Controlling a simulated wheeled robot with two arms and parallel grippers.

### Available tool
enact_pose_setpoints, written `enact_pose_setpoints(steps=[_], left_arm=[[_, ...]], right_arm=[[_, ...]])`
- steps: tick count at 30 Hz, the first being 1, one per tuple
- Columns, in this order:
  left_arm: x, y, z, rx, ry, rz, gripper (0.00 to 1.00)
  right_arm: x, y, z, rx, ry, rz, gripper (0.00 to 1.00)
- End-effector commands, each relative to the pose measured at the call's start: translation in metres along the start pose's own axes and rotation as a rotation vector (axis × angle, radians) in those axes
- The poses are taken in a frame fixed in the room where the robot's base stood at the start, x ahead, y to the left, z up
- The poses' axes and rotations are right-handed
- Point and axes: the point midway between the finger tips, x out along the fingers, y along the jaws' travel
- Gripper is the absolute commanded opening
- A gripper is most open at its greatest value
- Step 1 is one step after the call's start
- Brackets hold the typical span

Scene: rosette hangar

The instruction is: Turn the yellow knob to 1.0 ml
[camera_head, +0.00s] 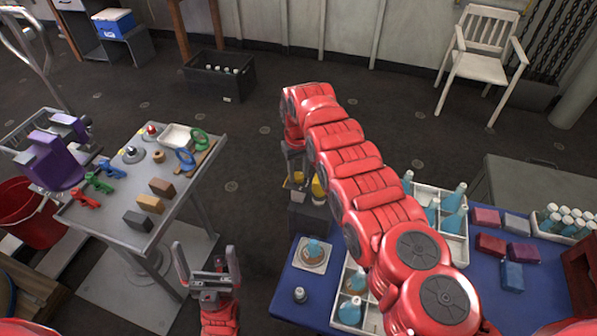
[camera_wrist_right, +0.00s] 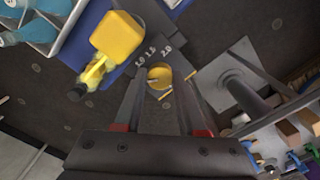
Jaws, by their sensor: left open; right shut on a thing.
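The yellow knob (camera_wrist_right: 159,77) shows in the right wrist view as a round disc on a dark panel (camera_wrist_right: 190,72). Numbers 1.0, 1.5 and 2.0 are printed along the panel beside it. My right gripper (camera_wrist_right: 158,88) is shut on the knob, one dark finger on each side. The knob's exact pointing is too small to read. In the head view my right gripper (camera_head: 296,165) is over the dark dispenser (camera_head: 309,220), partly hidden by my arm. My left gripper (camera_head: 207,262) is open and empty, beside the grey table (camera_head: 185,195).
A yellow container (camera_wrist_right: 118,36) stands beside the knob. A flask (camera_head: 313,250) sits on a pale plate near the blue table's (camera_head: 290,300) left edge. Trays of blue bottles (camera_head: 438,205) lie under and beside my right arm.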

Motion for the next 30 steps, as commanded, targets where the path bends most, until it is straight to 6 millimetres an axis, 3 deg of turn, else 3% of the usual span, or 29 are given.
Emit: enact_pose_setpoints(steps=[18,30], left_arm=[[-0.018,0.001,0.003,0.000,0.000,0.000,0.99],[-0.032,0.002,0.005,0.000,0.000,0.000,0.99]], right_arm=[[0.002,0.000,-0.002,0.448,0.006,0.000,0.00],[-0.001,0.000,-0.002,0.613,0.006,0.000,0.00]])
